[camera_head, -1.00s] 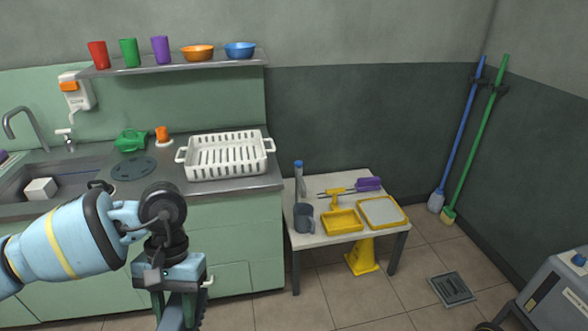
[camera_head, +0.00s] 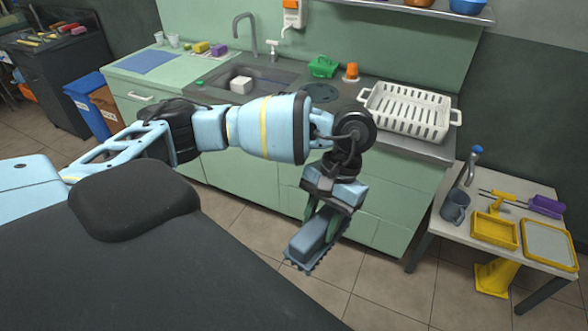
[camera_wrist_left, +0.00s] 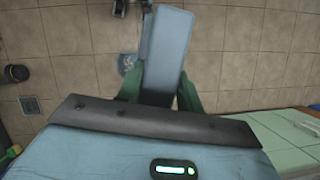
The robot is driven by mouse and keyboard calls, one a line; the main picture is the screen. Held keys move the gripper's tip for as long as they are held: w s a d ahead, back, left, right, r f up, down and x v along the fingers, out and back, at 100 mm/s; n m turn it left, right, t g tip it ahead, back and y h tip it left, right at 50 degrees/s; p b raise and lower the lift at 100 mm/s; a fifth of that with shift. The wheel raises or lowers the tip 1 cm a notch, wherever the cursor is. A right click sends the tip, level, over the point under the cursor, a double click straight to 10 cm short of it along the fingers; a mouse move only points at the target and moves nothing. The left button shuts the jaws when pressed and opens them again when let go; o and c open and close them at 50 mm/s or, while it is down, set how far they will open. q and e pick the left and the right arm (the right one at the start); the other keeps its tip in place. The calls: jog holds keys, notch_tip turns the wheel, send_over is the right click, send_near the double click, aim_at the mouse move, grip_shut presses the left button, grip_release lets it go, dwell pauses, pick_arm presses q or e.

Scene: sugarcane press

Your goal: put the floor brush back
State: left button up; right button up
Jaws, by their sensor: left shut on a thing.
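The floor brush (camera_head: 310,240) is a grey-blue block with a dark toothed or bristled lower edge. My left gripper (camera_head: 325,216) is shut on it and holds it tilted in the air, in front of the green cabinets. In the left wrist view the brush (camera_wrist_left: 168,48) extends away from between the green fingers of my left gripper (camera_wrist_left: 160,88), over the tiled floor. My right gripper is not in view.
The green counter has a sink (camera_head: 250,80) and a white slotted basket (camera_head: 408,112). Blue (camera_head: 88,92) and brown bins stand far left. Tiled floor (camera_head: 375,296) is open below the brush.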

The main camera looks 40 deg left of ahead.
pick_arm(q)
jog(key=w+x, duration=0.1)
jog(key=x, duration=1.3)
jog(key=shift+w+f, duration=0.4)
jog(key=shift+f, duration=0.05)
jog(key=shift+d, duration=0.15)
